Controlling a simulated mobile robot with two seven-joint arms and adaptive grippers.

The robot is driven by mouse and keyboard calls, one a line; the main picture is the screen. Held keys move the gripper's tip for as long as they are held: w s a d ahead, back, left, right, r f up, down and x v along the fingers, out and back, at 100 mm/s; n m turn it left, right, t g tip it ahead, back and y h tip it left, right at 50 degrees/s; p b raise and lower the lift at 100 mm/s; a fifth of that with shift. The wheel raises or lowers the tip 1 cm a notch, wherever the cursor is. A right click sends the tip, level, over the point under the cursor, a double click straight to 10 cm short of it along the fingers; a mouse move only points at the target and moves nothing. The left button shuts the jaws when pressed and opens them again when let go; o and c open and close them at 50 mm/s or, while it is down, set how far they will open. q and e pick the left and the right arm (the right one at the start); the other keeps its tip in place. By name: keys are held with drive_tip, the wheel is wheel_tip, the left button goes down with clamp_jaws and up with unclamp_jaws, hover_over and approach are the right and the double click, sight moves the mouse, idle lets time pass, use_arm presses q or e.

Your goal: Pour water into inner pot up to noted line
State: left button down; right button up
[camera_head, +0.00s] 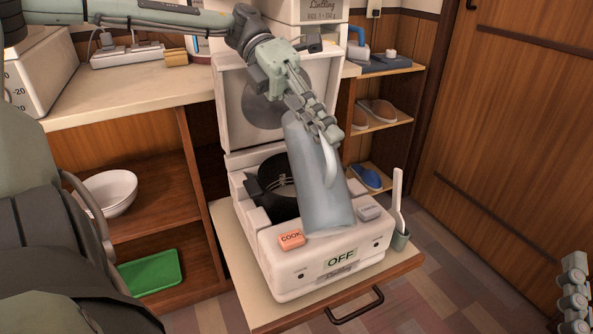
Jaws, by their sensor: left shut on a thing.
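The rice cooker (283,258) stands on the pulled-out shelf with its lid (232,101) raised; its front reads OFF, beside an orange COOK button (291,240). The dark inner pot (270,184) is inside it, partly hidden by the jug; I cannot make out the water line or any water. My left gripper (325,126) is shut on the handle of a blue-grey jug (311,192), to the right of the pot and over the cooker's front. The jug leans slightly left at its top; no stream shows. My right gripper (573,296) is at the lower right edge, apart from everything.
A rice paddle (398,203) stands in a small holder (400,239) at the cooker's right. The left shelves hold a white bowl (110,191) and a green tray (150,272). A counter (125,102) lies back left, a wooden door (517,130) right. Floor between is clear.

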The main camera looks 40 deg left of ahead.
use_arm(q)
drive_tip(key=shift+r, duration=0.3)
drive_tip(key=shift+w+a+r, duration=0.1)
drive_tip(key=shift+r, duration=0.1)
drive_tip(key=shift+r+h+p, duration=0.25)
drive_tip(key=shift+h+p, duration=0.05)
drive_tip(key=shift+p, duration=0.05)
drive_tip(key=shift+w+a+r, duration=0.1)
drive_tip(key=shift+r, duration=0.25)
use_arm(e)
drive_tip(key=shift+w+d+f+g+h, duration=0.3)
drive_tip(key=shift+f+g, duration=0.15)
drive_tip(key=shift+f, duration=0.35)
drive_tip(key=shift+w+d+f+g+h, duration=0.15)
drive_tip(key=shift+w+f+g+h, duration=0.2)
drive_tip(key=shift+f, duration=0.5)
drive_tip(key=shift+w+d+f+g+h, duration=0.15)
drive_tip(key=shift+d+f+g+h, duration=0.1)
drive_tip(key=shift+f+g, duration=0.4)
